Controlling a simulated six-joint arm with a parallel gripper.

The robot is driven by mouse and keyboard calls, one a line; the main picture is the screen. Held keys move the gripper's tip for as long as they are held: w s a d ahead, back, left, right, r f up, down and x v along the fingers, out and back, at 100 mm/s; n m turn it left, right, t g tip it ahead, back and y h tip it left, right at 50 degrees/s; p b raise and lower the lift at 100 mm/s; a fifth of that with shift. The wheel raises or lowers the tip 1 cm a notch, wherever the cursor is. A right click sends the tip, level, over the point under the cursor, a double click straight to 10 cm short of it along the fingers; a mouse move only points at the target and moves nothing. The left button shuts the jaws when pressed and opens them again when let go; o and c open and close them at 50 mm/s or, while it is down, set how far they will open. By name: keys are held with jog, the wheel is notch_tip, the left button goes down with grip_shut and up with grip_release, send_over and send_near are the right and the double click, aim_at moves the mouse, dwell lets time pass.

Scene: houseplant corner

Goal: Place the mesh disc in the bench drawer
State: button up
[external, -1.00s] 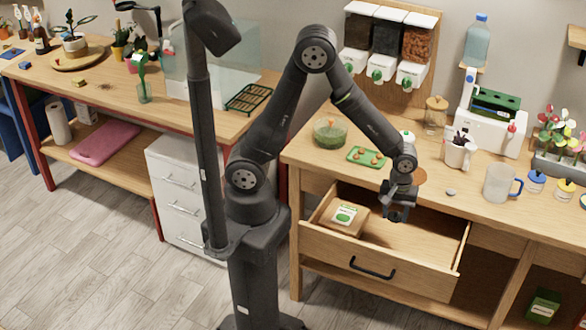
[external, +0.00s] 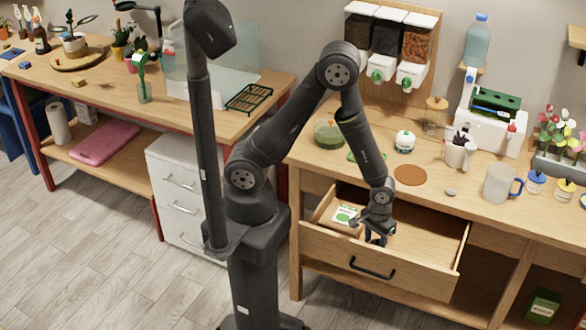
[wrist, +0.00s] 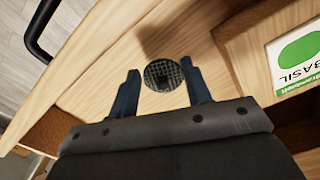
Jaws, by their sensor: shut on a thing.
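The mesh disc (wrist: 164,76), small, round and dark with a fine grid, sits between my two fingertips in the wrist view. My gripper (external: 377,240) is shut on it and points down over the open bench drawer (external: 325,244), close behind its front panel. The gripper's blue-grey fingers (wrist: 160,70) also show in the wrist view, with pale wood of the drawer beneath. The disc is too small to make out in the external view. How far it is above the drawer floor I cannot tell.
A basil seed packet (external: 345,215) lies in the drawer's left part, right beside my gripper; it also shows in the wrist view (wrist: 297,62). The drawer's right part is clear.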

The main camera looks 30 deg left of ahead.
jog(key=shift+f, duration=2)
jog(key=shift+f, duration=0.15)
jog(key=o, duration=0.9)
jog(key=shift+o, duration=0.2)
notch_tip(320, 180, up, 12)
jog(key=shift+r, duration=0.2)
jog(key=shift+f, duration=0.15)
